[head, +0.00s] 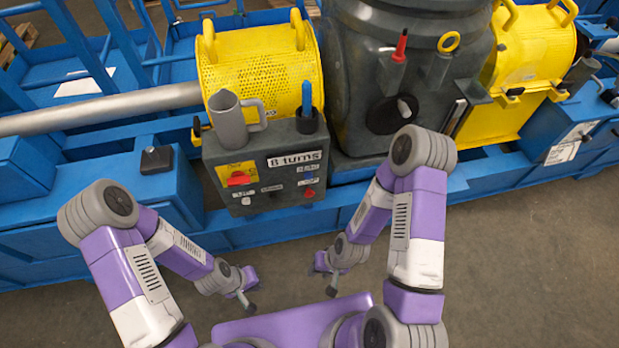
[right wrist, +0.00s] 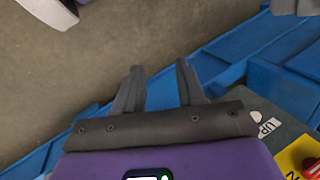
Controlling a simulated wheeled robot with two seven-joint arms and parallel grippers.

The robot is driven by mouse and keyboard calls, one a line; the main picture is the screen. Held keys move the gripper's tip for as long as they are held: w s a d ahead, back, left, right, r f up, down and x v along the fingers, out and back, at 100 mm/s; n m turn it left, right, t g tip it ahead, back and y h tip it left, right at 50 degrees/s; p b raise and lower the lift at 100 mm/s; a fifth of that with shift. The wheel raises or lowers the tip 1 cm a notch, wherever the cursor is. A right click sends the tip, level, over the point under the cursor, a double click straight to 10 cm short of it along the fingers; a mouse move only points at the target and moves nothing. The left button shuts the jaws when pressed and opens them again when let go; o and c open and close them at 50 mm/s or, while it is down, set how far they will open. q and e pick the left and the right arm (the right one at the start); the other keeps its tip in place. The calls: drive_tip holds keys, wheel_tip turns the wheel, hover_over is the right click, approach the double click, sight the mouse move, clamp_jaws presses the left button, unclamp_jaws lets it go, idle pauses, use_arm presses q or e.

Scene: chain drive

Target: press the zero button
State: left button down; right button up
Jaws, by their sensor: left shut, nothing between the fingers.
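A dark grey control box (head: 222,160) stands on the blue frame, with a sign reading "8 turns" (head: 294,160). Its front has a red switch (head: 238,180) on a yellow plate, small labelled buttons below it, and a red button (head: 309,193) at the right. The labels are too small for me to tell which is the zero button. My left gripper (head: 250,305) is shut and empty, below and in front of the box. My right gripper (head: 331,288) is also in front of the box, apart from it; in the right wrist view (right wrist: 157,88) its fingers are apart and empty.
A grey jug (head: 230,122) and a dark cup (head: 307,122) with a blue-handled tool stand on the box. Yellow perforated guards (head: 260,70) and a large dark housing (head: 350,90) are behind. The blue frame (head: 480,175) runs across; the floor in front is clear.

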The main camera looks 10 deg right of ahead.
clamp_jaws()
idle(1.5)
